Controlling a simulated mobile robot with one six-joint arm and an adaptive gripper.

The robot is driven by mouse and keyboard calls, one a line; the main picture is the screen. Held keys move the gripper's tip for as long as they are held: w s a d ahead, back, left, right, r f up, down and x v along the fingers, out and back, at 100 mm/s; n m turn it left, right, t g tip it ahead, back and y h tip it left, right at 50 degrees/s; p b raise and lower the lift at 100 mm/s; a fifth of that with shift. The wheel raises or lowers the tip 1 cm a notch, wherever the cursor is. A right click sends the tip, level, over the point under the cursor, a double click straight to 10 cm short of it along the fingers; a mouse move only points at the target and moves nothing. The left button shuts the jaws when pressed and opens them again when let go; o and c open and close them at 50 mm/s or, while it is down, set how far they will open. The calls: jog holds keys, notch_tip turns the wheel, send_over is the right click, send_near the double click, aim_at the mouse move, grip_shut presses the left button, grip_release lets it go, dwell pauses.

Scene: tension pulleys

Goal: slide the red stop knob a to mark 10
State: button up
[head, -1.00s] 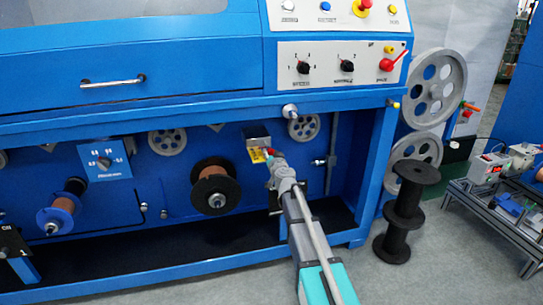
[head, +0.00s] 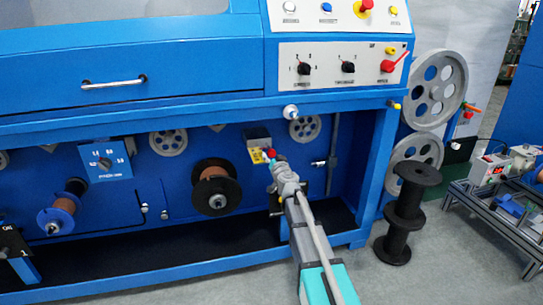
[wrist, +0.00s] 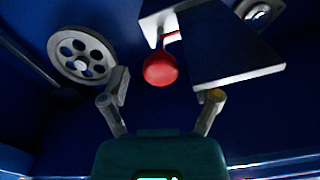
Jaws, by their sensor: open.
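The red stop knob (head: 270,154) is a small red ball in the recess of the blue machine, just right of a grey box with a yellow label (head: 257,157). In the wrist view the red knob (wrist: 160,68) hangs on a thin stem below a pale bracket (wrist: 154,24). My gripper (wrist: 166,88) is open, one finger on each side and a little short of the knob, with no contact visible. In the head view my gripper (head: 275,163) reaches up from below and partly covers the area by the knob. Mark 10 cannot be read.
A dark, pale-edged plate (wrist: 230,50) sits close to the right finger in the wrist view. A grey pulley wheel (wrist: 82,54) is at the left. In the head view a copper spool (head: 215,186) is left of my arm, and a vertical pipe (head: 332,155) is right.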

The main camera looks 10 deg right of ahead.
jog(key=s, duration=0.9)
jog(key=shift+s+d, duration=0.3)
jog(key=shift+d, duration=0.15)
jog(key=s+a+f+n+g+y+p, duration=0.2)
jog(key=s+a+n+g+y+p, duration=0.1)
jog(key=s+a+g, duration=0.25)
jog(key=s+a+f+n+g+y+p, duration=0.2)
jog(key=s+a+f+n+g+p, duration=0.15)
jog(key=s, duration=0.35)
jog(key=s+d+f+m+g+h+p, duration=0.1)
jog(key=s+d+m+g+h+p, duration=0.15)
jog(key=s+d+g, duration=0.4)
jog(key=s+d+m+g+h+p, duration=0.1)
jog(key=s+d+g+h+p, duration=0.2)
jog(key=s, duration=0.6)
notch_tip(320, 180, up, 37)
jog(key=a+h+p, duration=0.1)
jog(key=p, duration=3.6)
jog(key=shift+a, duration=0.15)
